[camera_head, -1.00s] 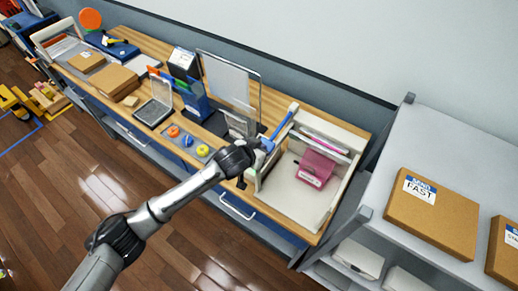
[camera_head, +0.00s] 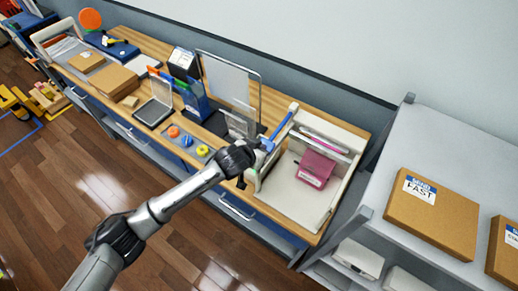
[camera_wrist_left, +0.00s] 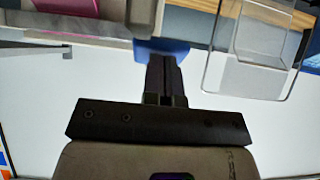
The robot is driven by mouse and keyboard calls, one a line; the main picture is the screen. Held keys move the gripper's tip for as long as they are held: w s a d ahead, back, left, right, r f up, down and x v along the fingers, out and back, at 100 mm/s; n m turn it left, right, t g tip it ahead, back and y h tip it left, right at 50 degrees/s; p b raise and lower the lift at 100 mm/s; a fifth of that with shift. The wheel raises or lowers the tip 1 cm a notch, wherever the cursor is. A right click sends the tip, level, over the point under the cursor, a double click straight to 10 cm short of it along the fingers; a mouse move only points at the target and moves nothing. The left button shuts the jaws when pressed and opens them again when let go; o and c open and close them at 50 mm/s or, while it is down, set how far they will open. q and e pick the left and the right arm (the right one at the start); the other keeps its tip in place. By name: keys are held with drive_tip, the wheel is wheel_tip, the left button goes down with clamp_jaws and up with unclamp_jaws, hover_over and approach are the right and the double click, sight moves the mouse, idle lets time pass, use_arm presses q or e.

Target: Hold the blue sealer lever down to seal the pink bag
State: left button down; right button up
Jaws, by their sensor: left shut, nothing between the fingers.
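The pink bag (camera_head: 317,168) rests in the pale, open-topped sealer station at the right end of the bench. Part of something pink also shows at the top left of the left wrist view (camera_wrist_left: 70,8). The blue sealer lever (camera_head: 282,126) is a slim bar slanting along the left side of the station. My left gripper (camera_head: 264,147) is at the lever's near end. In the left wrist view its fingers (camera_wrist_left: 163,60) are shut with nothing between them. Their tips are against or just beside a blue part (camera_wrist_left: 160,47); I cannot tell if they touch. My right gripper is out of view.
A tray with orange, blue and yellow pieces (camera_head: 187,141) lies left of my gripper. Brown boxes (camera_head: 108,84) sit farther left. A grey shelf with a labelled carton (camera_head: 432,212) stands at right.

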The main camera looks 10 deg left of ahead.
use_arm(q)
drive_tip(key=shift+s+a+f, duration=0.1)
drive_tip(key=shift+f, duration=0.5)
drive_tip(key=shift+r, duration=0.1)
drive_tip(key=r+p+v, duration=0.1)
drive_tip(key=p+v, duration=0.1)
drive_tip(key=v, duration=0.5)
drive_tip(key=w+d+r+p+v, duration=0.1)
drive_tip(key=p+v, duration=0.1)
drive_tip(key=v, duration=0.5)
drive_tip(key=shift+w+r, duration=0.3)
drive_tip(key=shift+w, duration=0.1)
idle(0.3)
